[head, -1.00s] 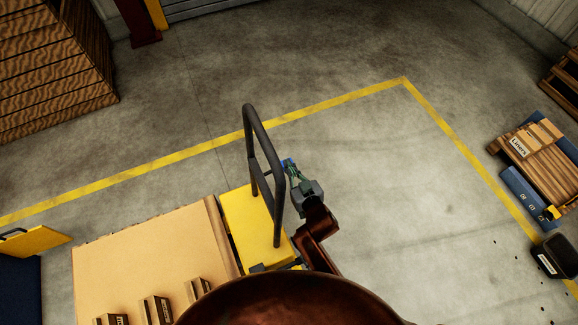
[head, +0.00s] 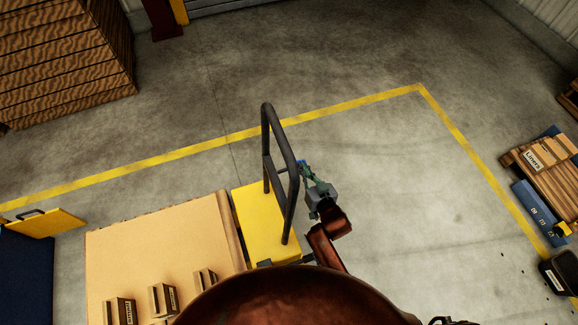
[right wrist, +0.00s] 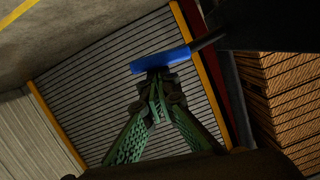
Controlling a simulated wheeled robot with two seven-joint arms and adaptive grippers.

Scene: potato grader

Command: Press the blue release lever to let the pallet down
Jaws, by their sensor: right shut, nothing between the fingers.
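The blue release lever (right wrist: 162,60) crosses the middle of the right wrist view on a dark arm from the right. In the head view only a small blue bit (head: 302,163) shows beside the black handle frame (head: 290,165) of the yellow pallet truck (head: 262,228). My right gripper (right wrist: 158,78) is shut and empty, its green fingertips right at the lever's lower edge. I cannot tell whether they touch it. In the head view the right gripper (head: 308,173) is just right of the handle frame. The truck carries a pallet load (head: 165,240). My left gripper is not in view.
Stacked wooden crates (head: 65,60) stand at the far left. The floor between is clear.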

